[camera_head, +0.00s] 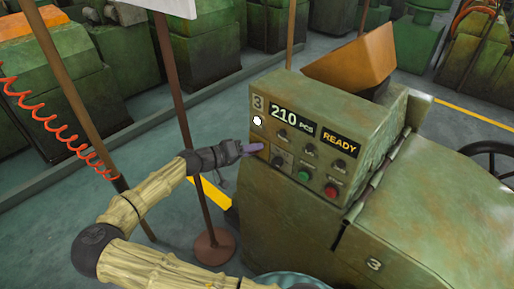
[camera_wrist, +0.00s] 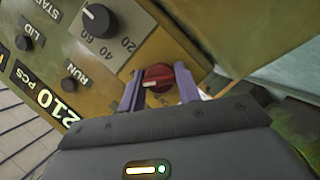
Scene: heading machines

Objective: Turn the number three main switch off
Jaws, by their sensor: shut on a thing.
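My gripper (camera_head: 261,148) reaches the panel's left side from the left. Its purple fingers (camera_wrist: 160,88) are on both sides of the red knob and shut on it. In the head view the fingers hide the knob. The labels around the knob are partly covered, so I cannot read its setting surely.
A black dial (camera_wrist: 97,20) with a number scale sits beside the red knob. Several small black knobs, a green button (camera_head: 304,175) and a red button (camera_head: 331,191) share the panel. A sign post (camera_head: 182,110) with a round foot stands left, close to my arm.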

